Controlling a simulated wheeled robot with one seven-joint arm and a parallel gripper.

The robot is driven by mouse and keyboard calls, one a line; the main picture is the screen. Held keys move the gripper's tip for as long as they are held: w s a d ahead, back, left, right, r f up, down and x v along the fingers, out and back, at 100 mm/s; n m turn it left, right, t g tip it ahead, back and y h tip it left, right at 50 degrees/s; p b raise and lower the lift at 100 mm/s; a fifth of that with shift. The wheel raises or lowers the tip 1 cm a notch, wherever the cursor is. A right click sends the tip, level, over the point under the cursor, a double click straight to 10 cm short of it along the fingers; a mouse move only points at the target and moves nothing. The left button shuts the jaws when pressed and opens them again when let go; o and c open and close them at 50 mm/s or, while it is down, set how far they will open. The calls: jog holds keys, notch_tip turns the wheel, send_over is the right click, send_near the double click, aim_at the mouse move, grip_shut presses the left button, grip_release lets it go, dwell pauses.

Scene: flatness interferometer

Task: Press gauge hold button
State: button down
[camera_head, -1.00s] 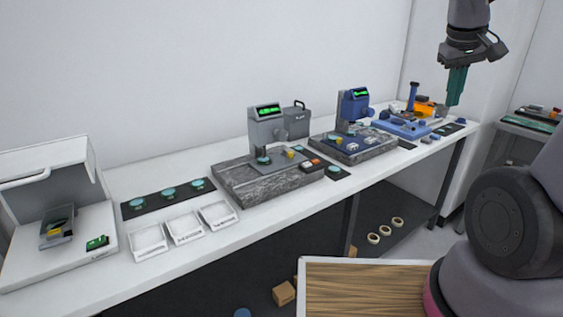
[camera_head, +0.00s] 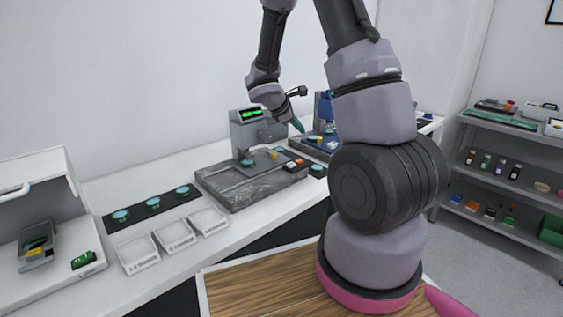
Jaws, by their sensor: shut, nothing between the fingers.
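A grey gauge (camera_head: 248,128) with a lit green display stands on a grey stone base (camera_head: 235,188). A small dark box with an orange-red and a pale button (camera_head: 297,164) sits at the base's right end. I cannot read which button is hold. A blue gauge (camera_head: 325,105) on a second stone base stands farther right, partly hidden by my arm. My gripper (camera_head: 299,125), with teal fingers, is shut and empty. It appears above and behind the button box, near the second base, apart from the buttons.
A black strip with several teal discs (camera_head: 152,206) and three white trays (camera_head: 173,235) lie left of the grey gauge. A white open cabinet (camera_head: 38,215) stands at far left. Grey shelves (camera_head: 510,165) with small items stand at right. My arm hides the table's right part.

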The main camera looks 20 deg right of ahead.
aim_at(296, 161)
jog(key=shift+w+a+f, duration=0.2)
jog(key=shift+w+a, duration=0.05)
jog(key=shift+a, duration=0.1)
jog(key=shift+d+f, duration=0.1)
jog(key=shift+f, duration=4.3)
jog(key=shift+f, duration=0.1)
jog(key=shift+f, duration=0.3)
jog(key=shift+f, duration=0.45)
jog(key=shift+r, duration=0.9)
